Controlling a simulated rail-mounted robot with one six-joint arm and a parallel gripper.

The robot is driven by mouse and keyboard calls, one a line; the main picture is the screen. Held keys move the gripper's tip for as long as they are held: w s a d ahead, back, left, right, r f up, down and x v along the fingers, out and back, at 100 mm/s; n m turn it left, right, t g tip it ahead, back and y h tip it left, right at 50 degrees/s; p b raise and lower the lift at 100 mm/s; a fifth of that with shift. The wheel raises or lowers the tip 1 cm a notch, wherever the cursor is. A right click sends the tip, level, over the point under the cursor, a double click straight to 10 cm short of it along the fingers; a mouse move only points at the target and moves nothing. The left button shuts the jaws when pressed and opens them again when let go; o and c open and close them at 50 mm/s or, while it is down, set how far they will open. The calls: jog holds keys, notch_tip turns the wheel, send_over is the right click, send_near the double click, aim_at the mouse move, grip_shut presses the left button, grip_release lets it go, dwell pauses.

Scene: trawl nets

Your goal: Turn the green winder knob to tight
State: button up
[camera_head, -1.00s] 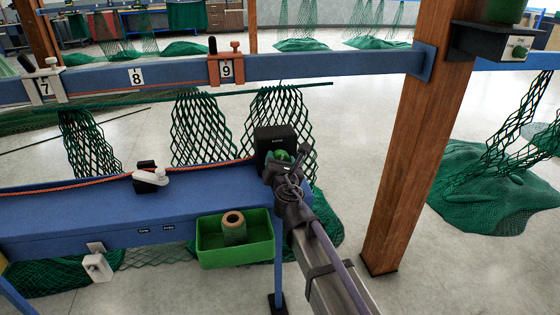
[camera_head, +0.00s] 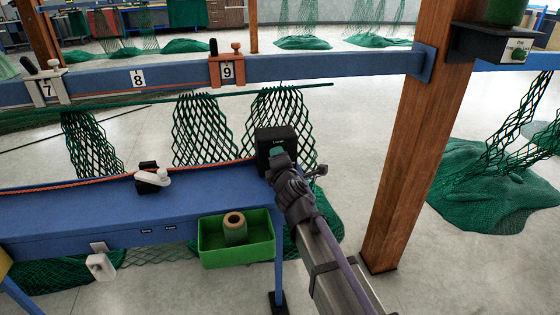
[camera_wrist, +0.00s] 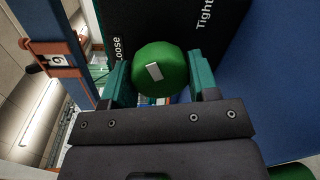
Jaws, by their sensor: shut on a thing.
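The green winder knob (camera_wrist: 172,82) sits on the front of a black winder box (camera_head: 268,143). In the wrist view the knob lies between my gripper's (camera_wrist: 160,78) two green fingers, which are shut on it. A pale mark (camera_wrist: 154,72) shows on the knob's face. The word "Loose" (camera_wrist: 117,48) is to the knob's upper left and "Tight" (camera_wrist: 205,13) to its upper right. I cannot tell exactly which word the mark points to. In the head view my gripper (camera_head: 277,156) is at the box's front and hides the knob.
The box stands at the right end of a blue bench (camera_head: 90,218). A green tray (camera_head: 235,258) with a twine spool (camera_head: 234,228) hangs at its front. A white-handled cleat (camera_head: 152,178) is to the left. A wooden post (camera_head: 412,150) stands to the right.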

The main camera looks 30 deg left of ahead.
jog(key=m, duration=0.5)
jog(key=shift+g, duration=0.3)
jog(key=m+y, duration=0.1)
jog(key=m, duration=0.4)
jog(key=shift+d+r, duration=0.1)
dwell(0.3)
jog(key=o, duration=0.9)
jog(key=p+v, duration=0.1)
jog(key=v, duration=0.9)
jog(key=shift+s+d, duration=0.15)
jog(key=shift+d, duration=0.2)
jog(key=shift+r, duration=0.1)
